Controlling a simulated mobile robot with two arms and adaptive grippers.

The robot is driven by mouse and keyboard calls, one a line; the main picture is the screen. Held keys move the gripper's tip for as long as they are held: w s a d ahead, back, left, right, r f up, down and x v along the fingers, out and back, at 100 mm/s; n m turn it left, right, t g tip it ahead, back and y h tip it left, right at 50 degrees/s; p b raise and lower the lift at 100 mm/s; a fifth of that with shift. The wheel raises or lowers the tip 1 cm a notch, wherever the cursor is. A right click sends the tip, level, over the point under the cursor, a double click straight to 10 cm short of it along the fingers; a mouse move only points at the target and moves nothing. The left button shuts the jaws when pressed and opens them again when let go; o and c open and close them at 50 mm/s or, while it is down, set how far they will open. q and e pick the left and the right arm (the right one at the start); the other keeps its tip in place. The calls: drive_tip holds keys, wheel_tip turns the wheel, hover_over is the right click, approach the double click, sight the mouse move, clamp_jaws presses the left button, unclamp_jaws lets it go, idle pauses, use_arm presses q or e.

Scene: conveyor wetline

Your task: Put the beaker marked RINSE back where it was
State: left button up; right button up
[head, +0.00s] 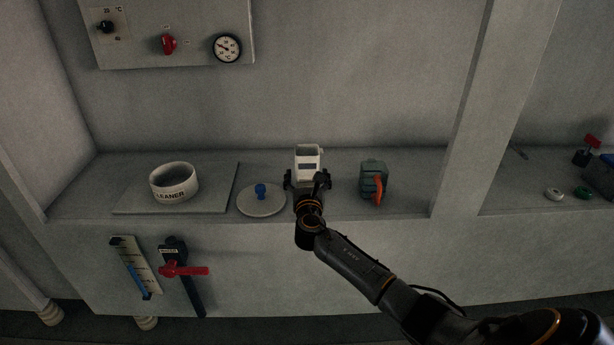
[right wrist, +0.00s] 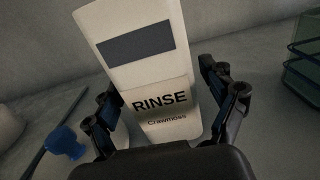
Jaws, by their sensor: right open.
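The white beaker marked RINSE (head: 307,158) stands on the counter between the lid and the green device in the head view. It fills the middle of the right wrist view (right wrist: 158,104), with its dark panel and lettering facing the camera. My right gripper (head: 308,182) is open, with its fingers on either side of the beaker's lower part. In the right wrist view a gap shows beside the fingers (right wrist: 165,112); whether either one touches the beaker I cannot tell. My left gripper is in neither view.
A round lid with a blue knob (head: 261,198) lies left of the beaker. A white CLEANER bowl (head: 174,182) sits on a grey board (head: 222,192) farther left. A green device with an orange handle (head: 373,180) stands to the right. A pillar (head: 462,110) divides the counter.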

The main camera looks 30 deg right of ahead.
drive_tip(key=shift+r, duration=0.1)
drive_tip(key=shift+s+a, duration=0.1)
drive_tip(key=p+v, duration=0.2)
drive_tip(key=v, duration=0.9)
drive_tip(key=shift+s+p, duration=0.15)
drive_tip(key=shift+p, duration=0.25)
drive_tip(key=s+a+f+m+g+y, duration=0.2)
drive_tip(key=s+a+f+m+g, duration=0.1)
drive_tip(key=s+f+m, duration=0.45)
drive_tip(key=s+a+f+m+g+y, duration=0.25)
drive_tip(key=s+f+m, duration=0.35)
drive_tip(key=f, duration=0.3)
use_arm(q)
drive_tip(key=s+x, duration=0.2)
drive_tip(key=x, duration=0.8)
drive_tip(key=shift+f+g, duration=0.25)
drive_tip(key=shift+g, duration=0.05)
use_arm(e)
drive_tip(key=s+a+f+m+g+y, duration=0.2)
drive_tip(key=s+a+f+m+g, duration=0.1)
drive_tip(key=s+m, duration=0.4)
drive_tip(key=s+a+f+m+g+y, duration=0.3)
drive_tip(key=s+a+f+m, duration=0.3)
drive_tip(key=s, duration=0.5)
drive_tip(key=shift+a+m, duration=0.55)
drive_tip(key=shift+a, duration=0.6)
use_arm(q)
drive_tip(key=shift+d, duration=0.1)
use_arm(e)
drive_tip(key=shift+g, duration=0.25)
